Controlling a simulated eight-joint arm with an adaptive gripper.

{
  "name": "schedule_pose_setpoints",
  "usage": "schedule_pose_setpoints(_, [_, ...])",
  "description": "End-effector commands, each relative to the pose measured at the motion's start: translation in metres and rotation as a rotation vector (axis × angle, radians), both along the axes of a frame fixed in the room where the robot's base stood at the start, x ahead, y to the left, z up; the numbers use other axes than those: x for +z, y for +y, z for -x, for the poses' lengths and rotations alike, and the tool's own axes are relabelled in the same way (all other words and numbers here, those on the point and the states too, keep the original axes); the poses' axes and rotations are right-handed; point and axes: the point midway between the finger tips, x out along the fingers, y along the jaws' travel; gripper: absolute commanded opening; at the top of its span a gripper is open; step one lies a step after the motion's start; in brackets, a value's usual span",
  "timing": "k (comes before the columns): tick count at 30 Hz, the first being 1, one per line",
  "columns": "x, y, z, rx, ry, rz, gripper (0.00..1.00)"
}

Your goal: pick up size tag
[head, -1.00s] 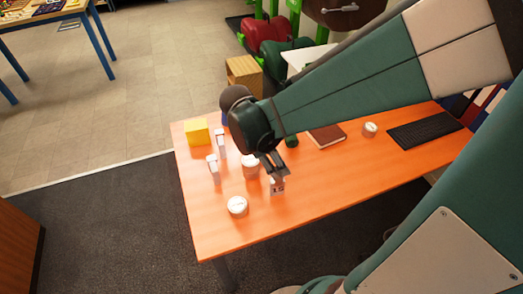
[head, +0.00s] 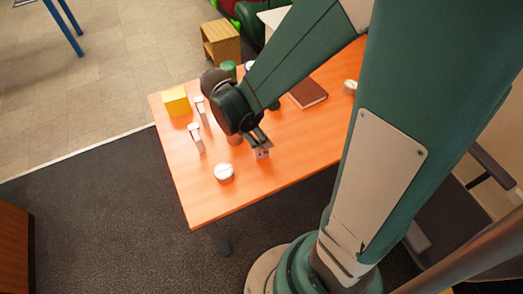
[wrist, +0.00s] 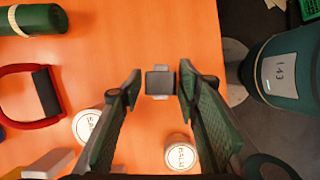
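The tag's lettering is too small to read.
On the orange table (head: 240,199), a white-lidded jar (head: 224,173) stands in front and left of the tag. A brown book (head: 308,94) lies behind. The front right of the tabletop is clear.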

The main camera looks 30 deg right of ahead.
Motion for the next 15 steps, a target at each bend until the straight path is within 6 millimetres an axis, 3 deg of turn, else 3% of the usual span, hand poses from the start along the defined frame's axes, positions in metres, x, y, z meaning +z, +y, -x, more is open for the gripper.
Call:
schedule_pose_setpoints(7, [-0.018, -0.007, 0.001, -0.001, 0.000, 0.000, 0.33])
schedule_pose_setpoints(15, [-0.021, -0.008, 0.002, 0.000, 0.000, 0.000, 0.33])
